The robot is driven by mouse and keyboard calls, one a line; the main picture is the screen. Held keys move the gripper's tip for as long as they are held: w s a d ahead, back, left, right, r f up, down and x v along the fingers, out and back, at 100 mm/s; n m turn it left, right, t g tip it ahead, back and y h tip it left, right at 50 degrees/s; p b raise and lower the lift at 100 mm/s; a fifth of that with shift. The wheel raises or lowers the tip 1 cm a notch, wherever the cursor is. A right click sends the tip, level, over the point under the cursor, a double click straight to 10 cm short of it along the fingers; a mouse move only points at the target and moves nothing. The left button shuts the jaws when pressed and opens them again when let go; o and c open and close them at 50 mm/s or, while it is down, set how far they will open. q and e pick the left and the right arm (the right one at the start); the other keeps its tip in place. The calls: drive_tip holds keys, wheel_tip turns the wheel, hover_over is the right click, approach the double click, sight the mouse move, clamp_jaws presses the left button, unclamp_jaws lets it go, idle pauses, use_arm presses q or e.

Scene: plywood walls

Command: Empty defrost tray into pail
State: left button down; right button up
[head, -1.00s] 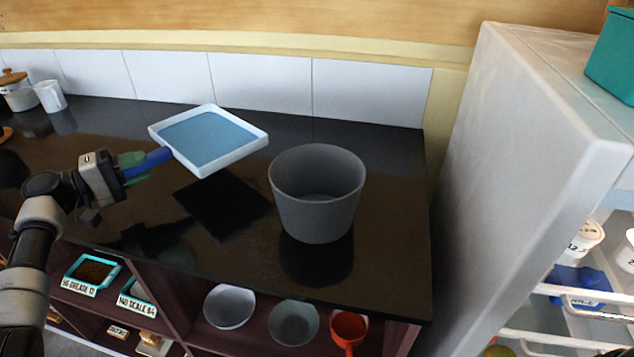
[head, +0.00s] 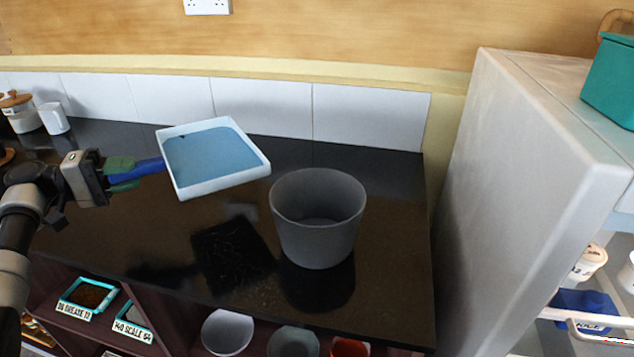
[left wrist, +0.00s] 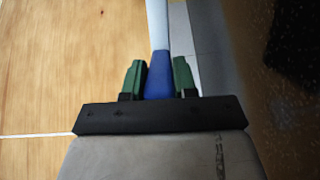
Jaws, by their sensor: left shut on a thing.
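The white square defrost tray (head: 222,183) holds a sheet of blue water (head: 208,155). It is in the air above the counter, and its near right corner is close to the pail's left rim in the head view. The tray looks tilted, with a bare strip at its far edge. My left gripper (head: 122,172) is shut on the tray's blue handle (head: 150,166); the handle also shows between the green fingers in the left wrist view (left wrist: 160,75). The grey pail (head: 318,235) stands upright on the counter, right of the tray. Its visible inside looks empty. My right gripper is out of view.
The black counter (head: 390,260) is clear around the pail. A lidded jar (head: 20,115) and a white cup (head: 54,118) stand far left. A grey cabinet (head: 520,180) rises at the right. Bowls and labelled bins fill the shelves below.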

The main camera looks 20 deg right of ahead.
use_arm(q)
wheel_tip(320, 180, up, 7)
drive_tip(key=s+d+m+y+p, duration=0.2)
drive_tip(key=p, duration=0.5)
drive_tip(key=shift+s+p, duration=0.25)
drive_tip(key=shift+p, duration=0.1)
drive_tip(key=shift+s+d+r+t+p, duration=0.35)
drive_tip(key=shift+d+r+t+p, duration=0.1)
drive_tip(key=shift+p, duration=0.15)
drive_tip(key=shift+y, duration=0.3)
drive_tip(key=shift+s+d+r+m+p, duration=0.3)
drive_tip(key=shift+s+m+p, duration=0.05)
drive_tip(key=shift+s+m, duration=0.05)
drive_tip(key=shift+s+d+r, duration=0.1)
